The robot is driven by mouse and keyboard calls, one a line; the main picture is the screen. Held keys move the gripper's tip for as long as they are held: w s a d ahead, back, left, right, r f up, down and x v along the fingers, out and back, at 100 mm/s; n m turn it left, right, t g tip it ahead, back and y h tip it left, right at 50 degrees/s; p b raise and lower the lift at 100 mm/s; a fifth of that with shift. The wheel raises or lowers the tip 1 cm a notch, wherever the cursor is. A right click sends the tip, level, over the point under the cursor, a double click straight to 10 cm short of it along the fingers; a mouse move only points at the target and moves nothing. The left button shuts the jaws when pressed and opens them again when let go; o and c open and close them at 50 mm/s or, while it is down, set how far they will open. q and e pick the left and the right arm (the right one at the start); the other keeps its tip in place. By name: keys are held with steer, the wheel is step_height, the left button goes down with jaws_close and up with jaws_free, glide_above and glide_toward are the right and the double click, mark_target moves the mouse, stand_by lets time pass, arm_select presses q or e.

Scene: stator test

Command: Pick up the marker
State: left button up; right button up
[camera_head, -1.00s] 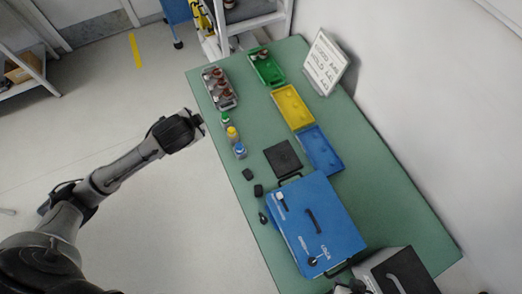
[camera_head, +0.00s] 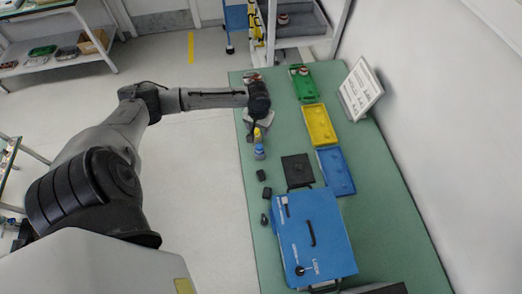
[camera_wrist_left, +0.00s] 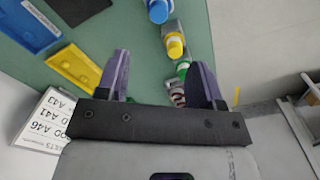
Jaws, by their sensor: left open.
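I cannot tell which one is the marker. My left gripper (camera_wrist_left: 158,62) is open and empty over the row's far end, with the green cap nearest the right finger. My right gripper is out of view.
A green bin (camera_head: 303,85), a yellow bin (camera_head: 319,125) and a blue bin (camera_head: 336,172) run along the table (camera_head: 400,230). A blue tester box (camera_head: 325,255), a black pad (camera_head: 297,170) and a sign (camera_head: 361,88) stand there too. My arm partly covers the stator tray.

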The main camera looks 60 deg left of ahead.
mark_target(259, 146)
arm_select(q)
steer(key=f, duration=1.3)
steer(key=shift+d+f, duration=0.2)
steer(key=shift+d, duration=0.05)
steer(key=shift+c, duration=0.4)
steer(key=shift+s, duration=0.1)
steer(key=c, duration=0.9)
